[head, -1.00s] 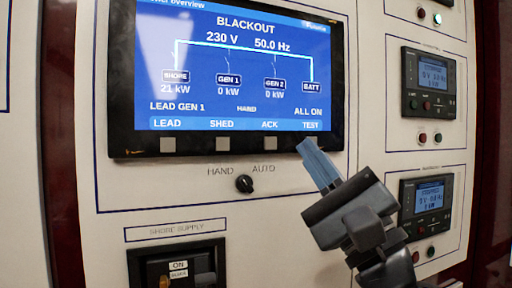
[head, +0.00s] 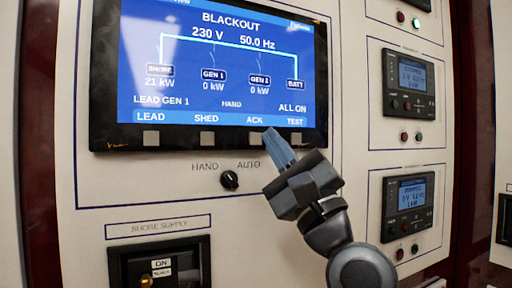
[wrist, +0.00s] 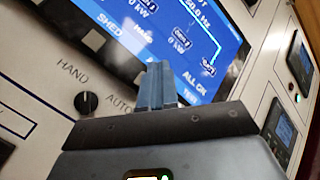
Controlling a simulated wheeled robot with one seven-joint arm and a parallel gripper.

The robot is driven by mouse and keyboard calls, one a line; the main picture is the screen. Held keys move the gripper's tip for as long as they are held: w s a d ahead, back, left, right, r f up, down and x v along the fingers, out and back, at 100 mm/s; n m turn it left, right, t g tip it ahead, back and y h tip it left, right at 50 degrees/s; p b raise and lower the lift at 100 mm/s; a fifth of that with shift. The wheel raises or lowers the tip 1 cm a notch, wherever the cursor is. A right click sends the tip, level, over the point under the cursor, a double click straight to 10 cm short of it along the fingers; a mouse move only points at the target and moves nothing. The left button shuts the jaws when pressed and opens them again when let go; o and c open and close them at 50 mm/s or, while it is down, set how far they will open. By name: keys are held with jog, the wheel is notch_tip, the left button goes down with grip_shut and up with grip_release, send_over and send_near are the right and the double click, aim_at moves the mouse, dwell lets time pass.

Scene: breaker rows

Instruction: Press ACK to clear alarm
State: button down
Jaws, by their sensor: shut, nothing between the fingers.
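The blue screen (head: 215,65) in its black bezel reads BLACKOUT, 230 V, 50.0 Hz, with the labels LEAD, SHED, ACK and TEST along its bottom. A grey square button sits under each label. The ACK button (head: 256,138) is just left of my fingertips and partly beside them in the head view. My gripper (head: 270,132) is shut and empty, its blue fingers pointing up at the bezel.
The HAND/AUTO knob (head: 229,180) is below the screen, left of my gripper. The SHORE SUPPLY breaker (head: 160,262) is lower left. Small controllers with displays (head: 408,85) and buttons line the panel to the right.

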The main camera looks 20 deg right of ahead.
jog(key=shift+w+b, duration=0.4)
jog(key=shift+w, duration=1.25)
dwell(0.9)
jog(key=shift+w, duration=0.4)
jog(key=shift+w, duration=0.4)
dwell(0.7)
jog(key=shift+s, duration=0.85)
jog(key=shift+p, duration=0.3)
jog(key=shift+s+p, duration=1.15)
jog(key=shift+s, duration=1.35)
